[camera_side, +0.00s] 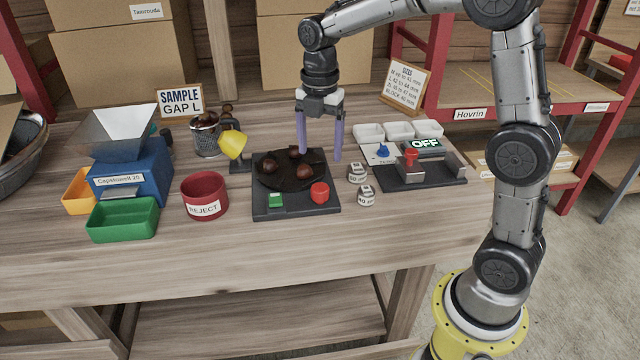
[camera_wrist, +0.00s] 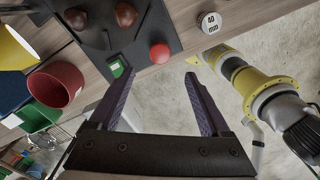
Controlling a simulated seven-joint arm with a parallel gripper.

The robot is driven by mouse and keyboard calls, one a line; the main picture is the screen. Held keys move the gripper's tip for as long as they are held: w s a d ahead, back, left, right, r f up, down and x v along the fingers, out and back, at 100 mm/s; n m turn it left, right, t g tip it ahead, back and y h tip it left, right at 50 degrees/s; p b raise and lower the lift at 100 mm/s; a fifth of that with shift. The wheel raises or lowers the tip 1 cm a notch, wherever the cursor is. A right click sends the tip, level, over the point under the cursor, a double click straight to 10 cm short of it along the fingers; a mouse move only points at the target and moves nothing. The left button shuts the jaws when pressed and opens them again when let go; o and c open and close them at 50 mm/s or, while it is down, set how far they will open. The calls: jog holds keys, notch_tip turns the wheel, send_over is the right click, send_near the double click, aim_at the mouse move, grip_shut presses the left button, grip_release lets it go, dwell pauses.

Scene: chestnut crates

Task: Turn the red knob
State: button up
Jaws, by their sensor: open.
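A round red knob (camera_side: 320,192) sits on the front right corner of a dark flat base (camera_side: 270,211). It also shows in the wrist view (camera_wrist: 159,53), above the gap between my fingertips. My gripper (camera_side: 320,157) points down above the back right part of this base. Its two purple fingers are wide apart with nothing between them, and they also show in the wrist view (camera_wrist: 158,77). The gripper is apart from the knob. A second red knob-like part (camera_side: 411,153) stands on the dark fixture (camera_side: 425,180) to the right, by an OFF sign.
Brown chestnuts (camera_side: 304,171) lie on the base's black disc, behind a green display (camera_side: 275,200). The table front is clear.

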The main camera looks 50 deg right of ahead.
aim_at(320, 187)
notch_tip(320, 187, down, 10)
jog(key=shift+f, duration=0.15)
dwell(0.3)
grip_shut()
